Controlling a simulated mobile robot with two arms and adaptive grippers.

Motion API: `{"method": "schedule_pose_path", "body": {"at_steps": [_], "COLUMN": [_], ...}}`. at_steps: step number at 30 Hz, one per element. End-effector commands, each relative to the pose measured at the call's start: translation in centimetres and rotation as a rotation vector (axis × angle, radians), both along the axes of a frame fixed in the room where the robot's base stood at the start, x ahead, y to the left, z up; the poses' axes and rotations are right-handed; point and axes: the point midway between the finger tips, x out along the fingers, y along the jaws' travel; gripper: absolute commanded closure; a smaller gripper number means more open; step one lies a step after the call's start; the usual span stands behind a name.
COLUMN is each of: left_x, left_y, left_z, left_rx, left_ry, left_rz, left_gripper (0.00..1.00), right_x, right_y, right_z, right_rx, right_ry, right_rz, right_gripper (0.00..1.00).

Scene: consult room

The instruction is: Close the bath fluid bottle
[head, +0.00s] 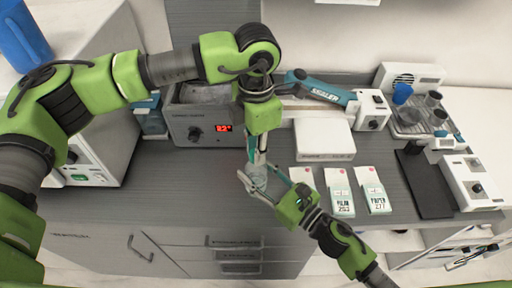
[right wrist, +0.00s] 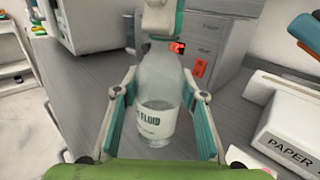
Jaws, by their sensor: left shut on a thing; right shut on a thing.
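The bath fluid bottle (right wrist: 156,78) is clear, with a white label reading "FLUID", and stands upright in the right wrist view. In the head view the bottle (head: 258,176) is small and partly covered by my grippers, near the counter's front edge. My right gripper (right wrist: 157,96) is shut around the bottle's body, one finger on each side. My left gripper (head: 257,152) points down from above and is shut at the bottle's top. It also shows at the top of the right wrist view (right wrist: 160,22). Its fingers hide the cap and the bottle's mouth, so how the cap sits cannot be seen.
A grey heated bath (head: 208,122) with a red display stands behind the bottle. A white box (head: 323,140) and several paper packs (head: 339,190) lie to the right. A dark mat (head: 424,184) lies farther right. The counter left of the bottle (head: 180,180) is clear.

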Motion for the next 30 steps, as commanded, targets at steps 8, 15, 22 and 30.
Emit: {"method": "schedule_pose_path", "body": {"at_steps": [8,15,22,30], "left_x": [0.12,0.15,0.17,0.18], "left_y": [0.07,0.07,0.07,0.06], "left_z": [-0.02,-0.04,-0.05,-0.06], "left_rx": [0.002,0.002,0.003,0.002], "left_ry": [-0.002,-0.003,-0.002,-0.002], "left_rz": [-0.488,-0.913,-1.320,-1.655], "left_gripper": [1.00,1.00,1.00,1.00], "right_x": [-0.03,-0.05,-0.06,-0.08], "right_y": [0.03,0.04,0.04,0.06], "right_z": [0.04,0.04,0.04,0.04], "right_rx": [0.001,0.001,0.001,0.001], "right_ry": [-0.001,-0.001,-0.001,-0.001], "right_rz": [0.001,0.002,0.002,0.003], "right_gripper": [1.00,1.00,1.00,1.00]}}
